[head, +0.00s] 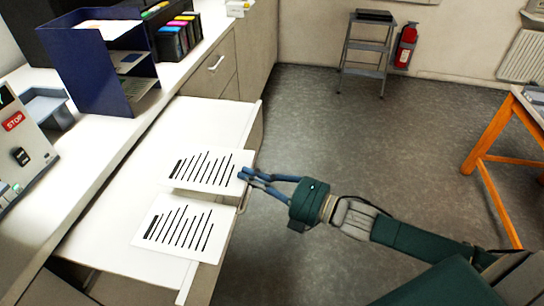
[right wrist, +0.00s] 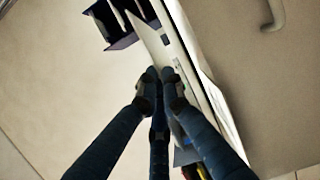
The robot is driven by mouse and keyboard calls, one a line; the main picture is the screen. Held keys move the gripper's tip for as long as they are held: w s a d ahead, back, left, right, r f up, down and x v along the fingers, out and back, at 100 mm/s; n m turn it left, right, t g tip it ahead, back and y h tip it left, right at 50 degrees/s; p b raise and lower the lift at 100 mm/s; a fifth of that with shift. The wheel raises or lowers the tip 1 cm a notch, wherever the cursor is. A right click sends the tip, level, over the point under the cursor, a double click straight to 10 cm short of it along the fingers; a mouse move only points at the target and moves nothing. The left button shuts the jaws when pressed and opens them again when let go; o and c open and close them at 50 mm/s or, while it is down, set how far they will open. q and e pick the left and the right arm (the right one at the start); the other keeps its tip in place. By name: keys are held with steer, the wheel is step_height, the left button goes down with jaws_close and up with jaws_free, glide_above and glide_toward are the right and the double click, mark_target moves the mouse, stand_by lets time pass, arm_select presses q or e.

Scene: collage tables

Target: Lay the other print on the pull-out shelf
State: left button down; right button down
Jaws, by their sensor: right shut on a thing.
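Two white prints with black bars show in the head view. The nearer print (head: 180,229) lies flat on the white pull-out shelf (head: 124,208). The farther print (head: 208,171) is just beyond it, over the shelf; I cannot tell whether it fully rests there. My right gripper (head: 243,174) is shut on the farther print's right edge, reaching in from the right. In the right wrist view the fingertips (right wrist: 165,75) are close together on a thin pale edge. My left gripper is not in view.
On the counter at left stand a dark blue paper tray (head: 85,70), ink cartridges (head: 180,36) and a machine with a red STOP label (head: 22,150). The floor to the right is open, with a step stool (head: 366,55) and an orange-legged table (head: 495,125) farther off.

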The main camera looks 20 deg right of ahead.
steer(key=w+d, duration=0.3)
steer(key=d, duration=0.4)
steer(key=w+a+f+b, duration=0.3)
steer(key=a+f+b, duration=0.1)
steer(key=f+b, duration=0.1)
steer(key=shift+w+a+f+b, duration=0.3)
steer(key=shift+w+b, duration=0.1)
steer(key=shift+b, duration=0.35)
steer(key=c, duration=1.8)
jaws_free()
steer(key=shift+c, duration=0.2)
steer(key=v, duration=1.2)
